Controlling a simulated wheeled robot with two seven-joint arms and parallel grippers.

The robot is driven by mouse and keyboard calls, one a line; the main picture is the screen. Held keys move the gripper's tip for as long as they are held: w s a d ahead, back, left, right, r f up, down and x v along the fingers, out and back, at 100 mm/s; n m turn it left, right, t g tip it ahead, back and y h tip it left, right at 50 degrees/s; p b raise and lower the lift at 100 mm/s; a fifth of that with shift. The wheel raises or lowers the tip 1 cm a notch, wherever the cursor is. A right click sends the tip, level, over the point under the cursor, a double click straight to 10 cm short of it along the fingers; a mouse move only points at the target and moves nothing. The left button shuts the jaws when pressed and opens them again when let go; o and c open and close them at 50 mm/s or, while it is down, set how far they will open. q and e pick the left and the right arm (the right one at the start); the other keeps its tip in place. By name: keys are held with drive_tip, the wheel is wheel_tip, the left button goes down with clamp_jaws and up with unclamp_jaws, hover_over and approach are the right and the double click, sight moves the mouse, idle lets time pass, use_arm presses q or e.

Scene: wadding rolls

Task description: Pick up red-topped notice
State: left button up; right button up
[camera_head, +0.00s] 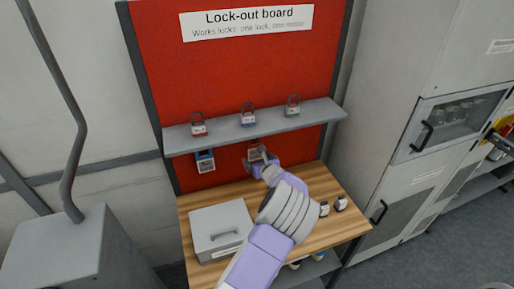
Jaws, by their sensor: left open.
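The red-topped notice (253,151) hangs on the red lock-out board just under the shelf, to the right of a blue-topped notice (205,161). My left gripper (260,158) is right in front of the red-topped notice and covers part of it. The left gripper is open, with its fingers at the notice's lower right part. I cannot tell whether they touch it. My right gripper is not in view.
A grey shelf (230,133) above the gripper carries three padlocks. Below, a wooden bench (188,206) holds a grey box (220,222) and small dark-and-white items (341,203). Grey cabinets (400,95) stand at the right.

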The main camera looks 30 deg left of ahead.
sight(256, 156)
use_arm(q)
drive_tip(key=x, duration=0.4)
drive_tip(key=shift+w+d+p, duration=0.1)
drive_tip(key=shift+w+p, duration=0.05)
drive_tip(key=shift+p, duration=0.2)
drive_tip(key=shift+w+a+f, duration=0.15)
drive_tip(key=shift+w+a, duration=0.1)
drive_tip(key=shift+a, duration=0.15)
drive_tip(key=shift+w+f, duration=0.1)
drive_tip(key=shift+c, duration=0.2)
drive_tip(key=c, duration=1)
